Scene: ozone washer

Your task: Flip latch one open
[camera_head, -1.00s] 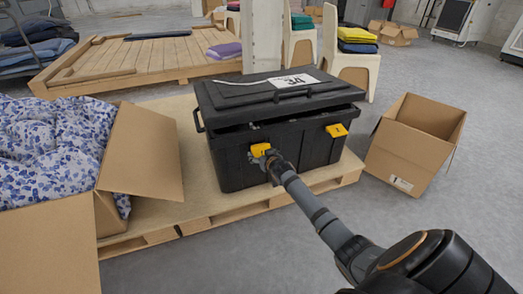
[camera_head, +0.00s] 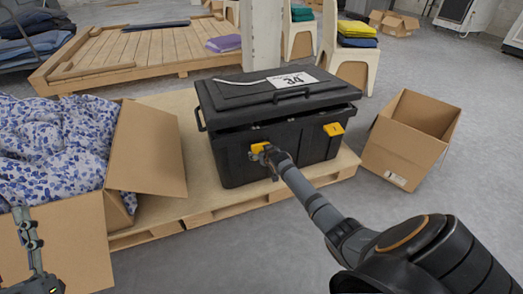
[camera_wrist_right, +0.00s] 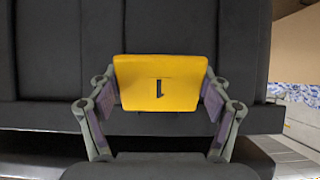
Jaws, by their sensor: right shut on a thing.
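A black lidded box (camera_head: 230,155) stands on a wooden pallet. Its front has two yellow latches. Latch one (camera_head: 257,148), marked 1, is the left one in the head view; the other yellow latch (camera_head: 333,129) is to its right. My right gripper (camera_head: 266,153) is shut on latch one. In the right wrist view, latch one (camera_wrist_right: 160,82) fills the space between the fingers of my right gripper (camera_wrist_right: 160,102), with a finger at each side. My left gripper (camera_head: 24,225) shows at the lower left edge, apart from the box; its finger opening cannot be made out.
An open carton (camera_head: 145,152) with blue-patterned cloth stands left of the box. An empty open carton (camera_head: 395,158) stands on the floor to the right. The pallet (camera_head: 230,205) edge runs in front of the box. A label (camera_head: 293,80) lies on the lid.

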